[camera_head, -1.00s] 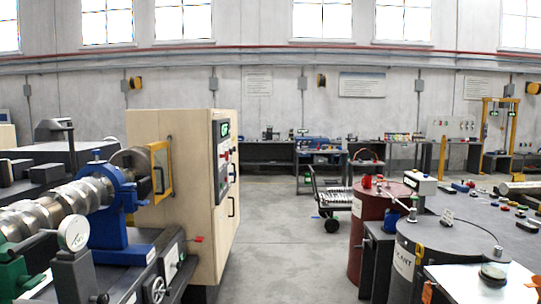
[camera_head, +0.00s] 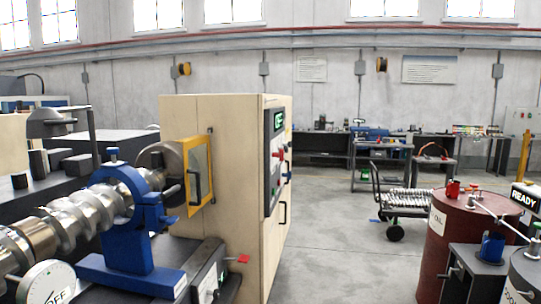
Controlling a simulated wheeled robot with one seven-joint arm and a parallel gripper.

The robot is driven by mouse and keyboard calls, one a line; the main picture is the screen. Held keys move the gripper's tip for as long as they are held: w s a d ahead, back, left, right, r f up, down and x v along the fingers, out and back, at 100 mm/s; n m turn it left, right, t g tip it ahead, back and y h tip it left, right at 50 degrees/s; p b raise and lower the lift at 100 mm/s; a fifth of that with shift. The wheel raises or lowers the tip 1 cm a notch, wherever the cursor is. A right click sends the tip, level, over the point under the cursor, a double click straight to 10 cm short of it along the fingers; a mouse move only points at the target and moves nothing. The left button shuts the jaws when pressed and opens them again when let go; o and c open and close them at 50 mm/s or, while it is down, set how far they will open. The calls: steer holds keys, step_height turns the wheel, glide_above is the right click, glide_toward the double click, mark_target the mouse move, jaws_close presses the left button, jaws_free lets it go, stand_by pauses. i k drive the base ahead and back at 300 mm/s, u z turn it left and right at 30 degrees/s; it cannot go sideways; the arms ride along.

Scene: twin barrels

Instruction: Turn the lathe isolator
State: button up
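The lathe fills the left side, with a large steel screw-shaped workpiece (camera_head: 85,212) held in a blue steady rest (camera_head: 130,225). Its cream cabinet (camera_head: 215,125) carries a dark control panel (camera_head: 274,160) with a small lit green display, seen at a steep angle. Red parts (camera_head: 280,153) show on that panel. A white round dial (camera_head: 42,284) at the lower left appears to read OFF. A small box (camera_head: 208,275) with a white face and a red lever (camera_head: 238,259) sits at the bed's near end. I cannot tell which is the isolator. My gripper is not in view.
Workbenches line the back wall. Grey floor (camera_head: 345,260) is clear between the cabinet and the drum.

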mark_target(281, 154)
steer(key=z, duration=0.65)
steer(key=i, duration=1.3)
steer(key=z, duration=0.25)
steer(key=i, duration=1.55)
steer(key=u, duration=0.8)
